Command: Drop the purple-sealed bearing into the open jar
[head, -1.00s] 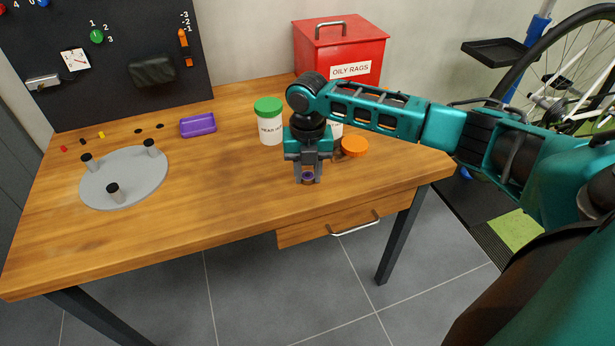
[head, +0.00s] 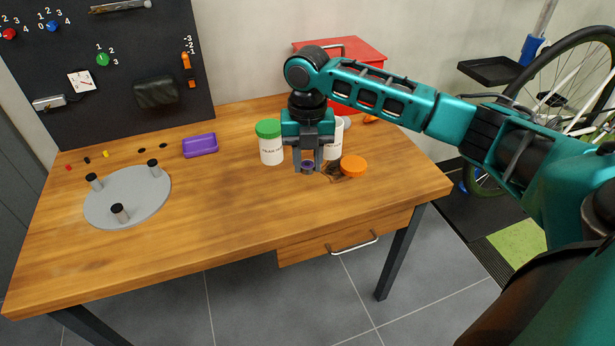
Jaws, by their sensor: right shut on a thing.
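My right gripper (head: 308,166) is shut on the purple-sealed bearing (head: 308,168), a small dark ring with purple, near the middle right of the table. A white jar (head: 337,138) stands behind the gripper and is partly hidden by it, so its mouth does not show. An orange lid (head: 353,166) lies to the right of the gripper, in front of that jar. A second white jar (head: 271,151) with a green lid (head: 268,128) stands just left of the gripper. My left gripper is not in view.
A purple tray (head: 201,146) and a grey round plate with pegs (head: 135,211) are on the left of the wooden table (head: 235,215). A red box (head: 370,47) stands at the back right, partly behind my arm. The table's front middle is clear.

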